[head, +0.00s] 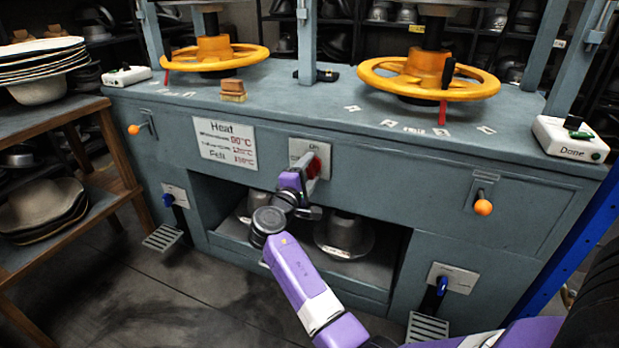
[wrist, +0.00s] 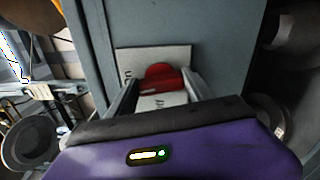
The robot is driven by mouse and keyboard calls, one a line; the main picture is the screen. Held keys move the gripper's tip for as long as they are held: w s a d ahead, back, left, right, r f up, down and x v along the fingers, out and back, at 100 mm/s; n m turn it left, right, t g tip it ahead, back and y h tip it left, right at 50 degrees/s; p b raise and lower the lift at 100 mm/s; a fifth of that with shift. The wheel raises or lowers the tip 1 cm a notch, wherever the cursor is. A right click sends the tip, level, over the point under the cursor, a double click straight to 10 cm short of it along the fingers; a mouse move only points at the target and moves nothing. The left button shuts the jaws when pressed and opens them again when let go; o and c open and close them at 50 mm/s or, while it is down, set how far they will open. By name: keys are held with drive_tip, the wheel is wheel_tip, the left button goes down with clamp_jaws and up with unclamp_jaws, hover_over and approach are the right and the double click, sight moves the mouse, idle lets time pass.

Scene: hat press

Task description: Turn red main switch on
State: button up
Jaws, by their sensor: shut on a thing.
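The red main switch (head: 324,160) sits on a light plate (head: 298,149) in the middle of the press front, right of the heat sign. In the wrist view the red switch knob (wrist: 164,77) stands between my two fingers, in front of the plate (wrist: 133,62). My gripper (head: 312,175) is at the switch, shut on it, and partly covers it in the head view. The wrist view also shows my gripper (wrist: 163,97) from behind. The lettering on the plate is only partly readable, so the switch position is unclear.
Orange knobs (head: 483,207) and blue-handled levers (head: 441,286) flank the press front. An open recess with metal hat forms (head: 345,236) lies below the switch. Yellow handwheels (head: 428,80) stand above. A wooden shelf (head: 118,150) with hats is at the left.

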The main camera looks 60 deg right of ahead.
drive_tip(key=shift+f+m+b, duration=0.2)
drive_tip(key=shift+m+b, duration=0.45)
drive_tip(key=shift+m, duration=0.35)
drive_tip(key=o, duration=1.4)
drive_tip(key=shift+r, duration=0.1)
drive_tip(key=shift+c, duration=0.2)
drive_tip(key=shift+a, duration=0.15)
drive_tip(key=a+p, duration=0.2)
drive_tip(key=a, duration=0.5)
drive_tip(key=shift+s+a, duration=0.3)
drive_tip(key=shift+s, duration=0.05)
